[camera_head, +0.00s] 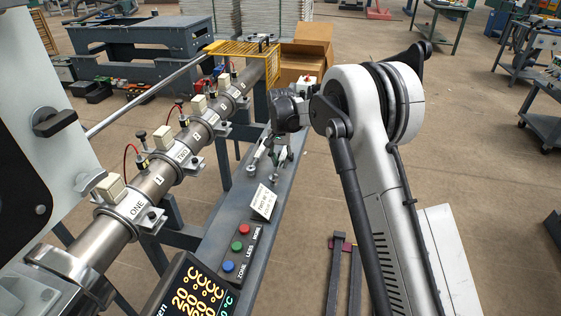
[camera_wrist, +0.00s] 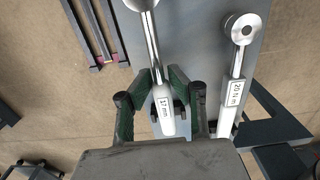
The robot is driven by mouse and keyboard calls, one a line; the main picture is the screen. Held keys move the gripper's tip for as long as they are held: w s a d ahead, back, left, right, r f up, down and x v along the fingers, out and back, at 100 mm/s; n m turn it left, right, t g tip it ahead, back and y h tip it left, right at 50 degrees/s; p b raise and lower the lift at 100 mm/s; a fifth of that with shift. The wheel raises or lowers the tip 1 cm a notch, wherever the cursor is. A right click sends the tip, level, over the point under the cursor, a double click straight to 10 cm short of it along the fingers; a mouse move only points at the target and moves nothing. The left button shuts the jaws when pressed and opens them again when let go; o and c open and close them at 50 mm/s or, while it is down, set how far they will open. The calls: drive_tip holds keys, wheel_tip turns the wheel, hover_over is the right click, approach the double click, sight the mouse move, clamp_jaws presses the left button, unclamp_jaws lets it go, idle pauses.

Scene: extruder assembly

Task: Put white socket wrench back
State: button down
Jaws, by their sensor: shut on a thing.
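In the wrist view, a wrench (camera_wrist: 165,125) with a white handle marked "17 mm" and a shiny metal shaft lies between the fingers of my gripper (camera_wrist: 162,88). The gripper is shut on its handle. The wrench head is cut off at the top edge. In the head view, my gripper (camera_head: 277,146) is low over the far part of the narrow grey shelf (camera_head: 215,215). The held wrench is hard to make out there. I cannot tell whether it touches the shelf.
A second wrench (camera_wrist: 235,70), marked "20 N m", lies on the shelf to the right of the held one. The control box with coloured buttons (camera_head: 237,247) and a white sign (camera_head: 263,201) are nearer on the shelf. The extruder barrel (camera_head: 155,183) runs along the left.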

drive_tip(key=shift+f+b, duration=0.6)
drive_tip(key=shift+f, duration=0.45)
drive_tip(key=c, duration=1.5)
unclamp_jaws()
drive_tip(key=shift+r, duration=0.1)
